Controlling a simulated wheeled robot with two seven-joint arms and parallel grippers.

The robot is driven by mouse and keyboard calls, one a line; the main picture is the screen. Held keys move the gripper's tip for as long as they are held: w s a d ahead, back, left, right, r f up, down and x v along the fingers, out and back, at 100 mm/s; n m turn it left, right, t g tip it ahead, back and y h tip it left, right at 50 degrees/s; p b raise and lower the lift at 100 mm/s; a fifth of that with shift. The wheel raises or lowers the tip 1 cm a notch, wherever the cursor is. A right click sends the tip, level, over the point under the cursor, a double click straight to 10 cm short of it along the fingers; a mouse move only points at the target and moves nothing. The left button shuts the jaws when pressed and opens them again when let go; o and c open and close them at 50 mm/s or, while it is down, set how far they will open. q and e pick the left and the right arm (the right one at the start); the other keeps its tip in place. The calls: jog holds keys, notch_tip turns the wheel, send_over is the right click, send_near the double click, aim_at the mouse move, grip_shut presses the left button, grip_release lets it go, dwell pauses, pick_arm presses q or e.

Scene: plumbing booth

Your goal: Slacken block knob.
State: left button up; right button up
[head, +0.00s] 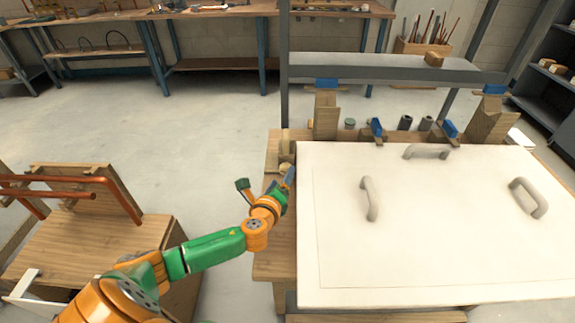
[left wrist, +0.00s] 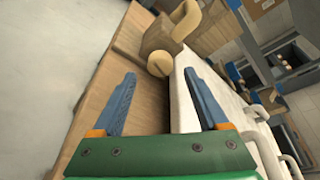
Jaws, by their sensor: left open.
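A round tan knob (left wrist: 161,64) with a slot-like line across its face sits at the near end of a wooden block (left wrist: 158,36) in the left wrist view. In the head view the knob (head: 285,168) shows small at the table's left edge, partly hidden by my gripper. My left gripper (head: 290,177) is open and empty. Its two blue fingers (left wrist: 159,75) are spread wide and point toward the knob, which lies beyond the tips, between them in the picture. I see no contact. My right gripper is in neither view.
A large white panel (head: 410,255) with three grey handles covers most of the wooden table (head: 272,255), close beside my left gripper. A grey beam (head: 390,68) crosses behind it. A wooden stand with copper pipes (head: 110,190) is at left. Open floor lies between.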

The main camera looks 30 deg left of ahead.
aim_at(285, 172)
pick_arm(q)
jog(key=b+x, duration=0.1)
jog(key=x, duration=0.2)
jog(key=shift+w+a+f, duration=0.1)
jog(key=shift+w, duration=0.2)
jog(key=shift+w+a+f, duration=0.15)
jog(key=shift+w+a, duration=0.05)
jog(key=shift+w, duration=0.35)
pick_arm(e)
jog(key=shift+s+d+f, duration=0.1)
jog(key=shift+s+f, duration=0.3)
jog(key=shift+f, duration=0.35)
pick_arm(q)
jog(key=shift+s, duration=0.1)
jog(key=shift+c, duration=0.2)
